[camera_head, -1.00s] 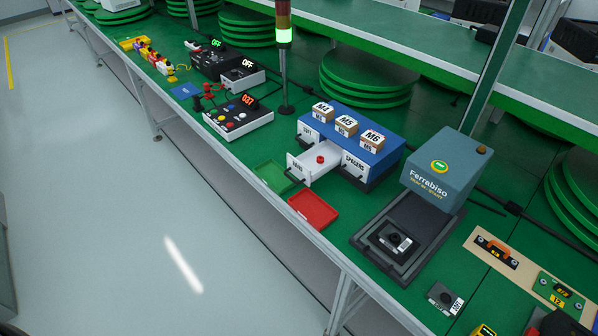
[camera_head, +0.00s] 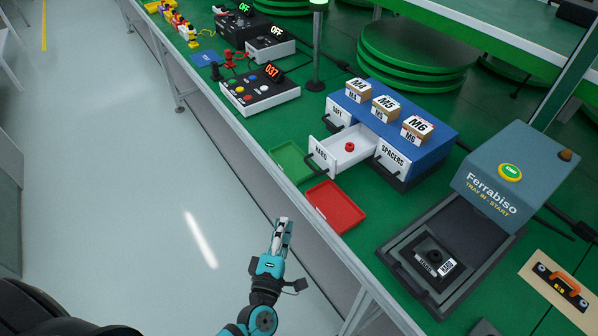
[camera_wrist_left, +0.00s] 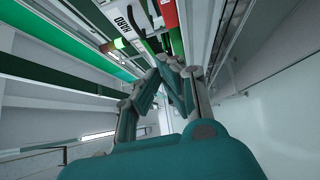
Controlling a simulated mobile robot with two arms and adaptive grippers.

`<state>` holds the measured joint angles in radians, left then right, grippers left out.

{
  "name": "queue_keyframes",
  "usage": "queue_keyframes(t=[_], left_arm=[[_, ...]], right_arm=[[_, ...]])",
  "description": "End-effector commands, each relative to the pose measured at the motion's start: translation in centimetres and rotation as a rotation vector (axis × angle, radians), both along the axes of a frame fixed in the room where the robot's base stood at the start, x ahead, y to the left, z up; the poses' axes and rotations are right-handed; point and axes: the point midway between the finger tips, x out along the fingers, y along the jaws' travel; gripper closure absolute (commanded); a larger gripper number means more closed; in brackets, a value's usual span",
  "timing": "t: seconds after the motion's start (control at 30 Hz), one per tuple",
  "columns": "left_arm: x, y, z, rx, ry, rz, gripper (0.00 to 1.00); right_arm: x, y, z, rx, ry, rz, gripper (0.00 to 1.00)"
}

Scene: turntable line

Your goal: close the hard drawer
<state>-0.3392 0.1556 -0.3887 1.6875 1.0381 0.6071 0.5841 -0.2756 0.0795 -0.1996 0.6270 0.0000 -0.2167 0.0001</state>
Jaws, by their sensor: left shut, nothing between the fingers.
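The drawer labelled HARD (camera_head: 343,150) is the middle drawer of a blue cabinet (camera_head: 432,140). It stands pulled out toward the bench's front edge, with a red round piece (camera_head: 350,147) inside. Its front and dark handle also show in the left wrist view (camera_wrist_left: 122,22). My left gripper (camera_head: 282,222) is in front of the bench edge, over the floor side, apart from the drawer. Its fingers are together and empty; they also show in the left wrist view (camera_wrist_left: 172,65). My right gripper is not in view.
A green tray (camera_head: 291,161) and a red tray (camera_head: 336,207) lie before the drawer along the bench edge. Drawers labelled SOFT (camera_head: 338,112) and SPACERS (camera_head: 392,160) look shut. Small boxes M4, M5 and M6 (camera_head: 417,129) stand on top. A Ferrabiso machine (camera_head: 512,180) stands right.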

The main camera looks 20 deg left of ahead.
Motion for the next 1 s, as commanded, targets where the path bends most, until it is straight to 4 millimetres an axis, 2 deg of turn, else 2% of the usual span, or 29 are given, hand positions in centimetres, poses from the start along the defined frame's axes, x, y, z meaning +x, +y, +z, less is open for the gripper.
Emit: queue_keyframes(t=[0.1, 0.23, 0.43, 0.7, 0.83, 1.0], left_arm=[[0.0, 0.6, 1.8, -0.106, -0.053, 0.036, 1.00], [0.8, 0.8, 2.6, -0.128, -0.064, 0.045, 1.00], [4.3, 1.3, 3.2, -0.124, -0.066, 0.044, 1.00], [10.0, 2.2, 3.7, -0.122, -0.063, 0.043, 1.00], [11.6, 0.9, 4.1, -0.123, -0.063, 0.042, 1.00], [12.7, 0.0, 4.2, -0.122, -0.060, 0.042, 1.00]], right_arm=[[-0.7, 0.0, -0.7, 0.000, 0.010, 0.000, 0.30], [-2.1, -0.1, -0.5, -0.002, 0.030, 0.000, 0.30], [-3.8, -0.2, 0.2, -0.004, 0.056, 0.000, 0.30], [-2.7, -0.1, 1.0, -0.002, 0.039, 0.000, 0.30], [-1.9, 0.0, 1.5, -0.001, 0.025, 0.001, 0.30], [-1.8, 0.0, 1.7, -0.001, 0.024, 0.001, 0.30]])
